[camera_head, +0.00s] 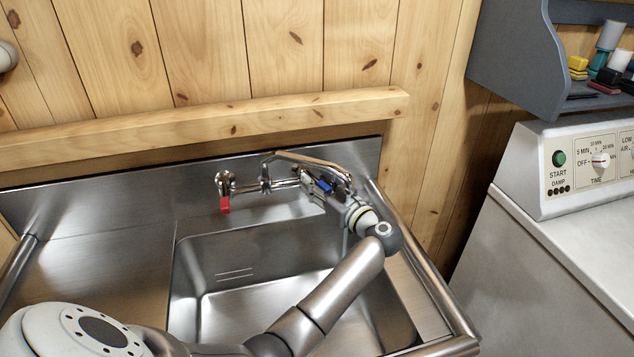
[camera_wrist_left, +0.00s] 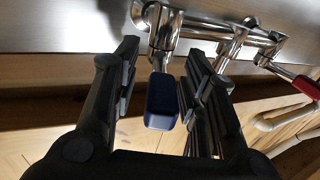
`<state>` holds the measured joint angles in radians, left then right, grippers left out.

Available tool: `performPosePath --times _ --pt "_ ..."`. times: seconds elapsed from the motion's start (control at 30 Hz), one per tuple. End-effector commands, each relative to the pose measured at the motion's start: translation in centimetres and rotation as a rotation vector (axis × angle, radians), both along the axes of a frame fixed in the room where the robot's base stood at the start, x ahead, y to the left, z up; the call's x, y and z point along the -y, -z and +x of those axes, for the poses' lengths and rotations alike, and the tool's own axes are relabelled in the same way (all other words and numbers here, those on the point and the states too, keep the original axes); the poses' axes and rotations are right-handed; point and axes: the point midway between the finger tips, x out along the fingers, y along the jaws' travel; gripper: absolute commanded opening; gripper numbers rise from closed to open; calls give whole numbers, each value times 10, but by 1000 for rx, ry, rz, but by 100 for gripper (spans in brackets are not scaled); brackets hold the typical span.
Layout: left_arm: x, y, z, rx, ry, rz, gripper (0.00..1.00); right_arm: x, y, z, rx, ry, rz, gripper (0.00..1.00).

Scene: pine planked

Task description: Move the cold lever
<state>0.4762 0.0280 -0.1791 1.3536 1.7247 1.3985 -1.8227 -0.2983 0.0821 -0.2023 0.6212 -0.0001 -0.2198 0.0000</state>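The cold lever is the blue lever (camera_head: 324,186) on the right side of the chrome faucet (camera_head: 264,178) above the sink. In the left wrist view the blue lever (camera_wrist_left: 163,103) stands between the two dark fingers of my left gripper (camera_wrist_left: 161,66). The gripper is open, with a finger on each side of the lever. A gap shows on the left; the right finger is very close, and I cannot tell if it touches. In the head view my wrist partly hides my left gripper (camera_head: 318,194). My right gripper is not in view.
A white appliance (camera_head: 540,270) and a grey shelf (camera_head: 518,55) stand farther right.

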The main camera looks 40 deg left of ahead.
Motion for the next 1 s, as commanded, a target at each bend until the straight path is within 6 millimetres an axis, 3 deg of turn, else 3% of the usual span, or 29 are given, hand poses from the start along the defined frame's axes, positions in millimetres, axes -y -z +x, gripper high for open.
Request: performPosePath --times 0.03,0.33,0.73,1.0 --pt "0 0 0 0 0 0 38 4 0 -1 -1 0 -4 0" --pt "0 0 0 0 0 0 0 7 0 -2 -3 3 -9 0" --pt "0 -1 2 0 -29 -4 0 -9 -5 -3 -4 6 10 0" --pt "1 1 4 -2 -65 -1 0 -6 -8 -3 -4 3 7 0"
